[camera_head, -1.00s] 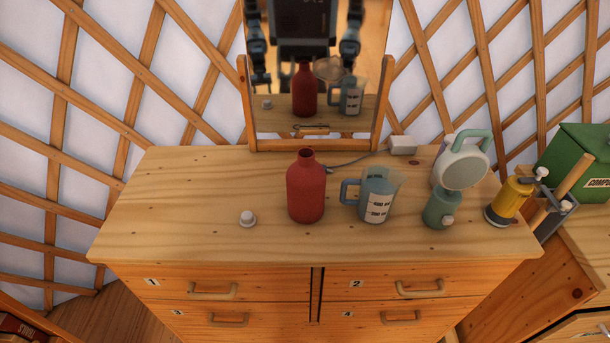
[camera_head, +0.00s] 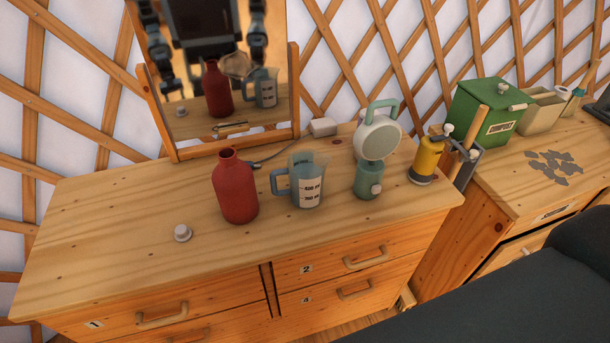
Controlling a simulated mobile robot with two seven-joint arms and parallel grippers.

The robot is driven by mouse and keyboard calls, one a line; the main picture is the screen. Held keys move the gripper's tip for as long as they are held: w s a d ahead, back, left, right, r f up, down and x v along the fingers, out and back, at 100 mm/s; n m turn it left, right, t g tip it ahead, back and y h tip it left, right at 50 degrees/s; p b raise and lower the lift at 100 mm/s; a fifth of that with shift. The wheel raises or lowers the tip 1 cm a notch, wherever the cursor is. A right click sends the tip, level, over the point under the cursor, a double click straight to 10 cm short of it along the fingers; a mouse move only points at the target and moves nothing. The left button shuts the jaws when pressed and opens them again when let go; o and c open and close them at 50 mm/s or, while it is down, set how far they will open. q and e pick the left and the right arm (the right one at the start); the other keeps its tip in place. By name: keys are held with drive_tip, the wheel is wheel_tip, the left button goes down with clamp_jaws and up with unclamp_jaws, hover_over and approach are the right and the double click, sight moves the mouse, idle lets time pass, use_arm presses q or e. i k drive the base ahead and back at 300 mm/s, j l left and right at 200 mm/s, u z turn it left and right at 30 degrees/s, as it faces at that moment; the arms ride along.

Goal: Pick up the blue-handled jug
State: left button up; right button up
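The blue-handled jug (camera_head: 308,184) stands upright on the wooden dresser top (camera_head: 120,236). It is a clear measuring jug with a white printed scale, and its blue handle points left. A red bottle (camera_head: 236,188) stands close to its left, on the handle side. A green lantern-like lamp (camera_head: 371,160) with a round pale head stands to its right. Neither gripper shows directly in the head view. Parts of my arms show only as a reflection in the mirror (camera_head: 238,34), where the gripper state is unclear.
A small white knob-like object (camera_head: 182,233) lies front left on the dresser. A yellow canister (camera_head: 427,160) stands at its right end. A white box (camera_head: 323,127) with a cable lies behind the jug. A green compost bin (camera_head: 490,113) stands farther right. A dark grey shape fills the lower right corner.

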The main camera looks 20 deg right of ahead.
sight(306, 170)
drive_tip(key=z, duration=1.8)
drive_tip(key=k+j, duration=0.35)
drive_tip(key=j, duration=0.15)
drive_tip(key=k+j, duration=0.3)
drive_tip(key=j, duration=0.2)
